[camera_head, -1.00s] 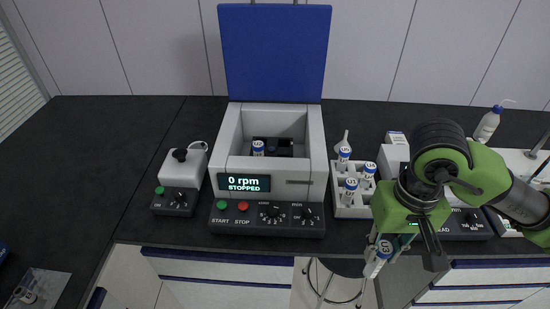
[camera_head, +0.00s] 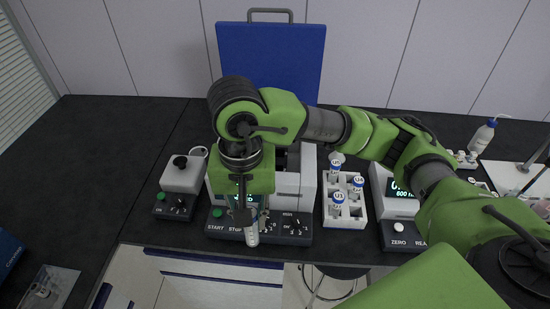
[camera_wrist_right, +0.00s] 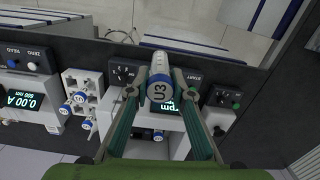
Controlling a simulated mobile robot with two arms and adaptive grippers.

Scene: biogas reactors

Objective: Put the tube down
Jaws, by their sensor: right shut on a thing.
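My right gripper (camera_head: 243,214) is shut on a capped tube (camera_head: 252,237) and holds it in front of the centrifuge, over its front panel. In the right wrist view the tube's blue cap reads U3 (camera_wrist_right: 158,92), between the two fingers of the gripper (camera_wrist_right: 160,84). The centrifuge (camera_head: 309,180) has its blue lid (camera_head: 272,60) open; my arm hides most of its chamber. A white rack (camera_head: 357,213) to its right holds several capped tubes, one marked U1 (camera_head: 338,199), and has empty slots. My left gripper is not in view.
A small mixer-like device (camera_head: 183,175) stands left of the centrifuge. A photometer with ZERO and READ buttons (camera_head: 398,208) is right of the rack. A wash bottle (camera_head: 483,136) stands at the back right.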

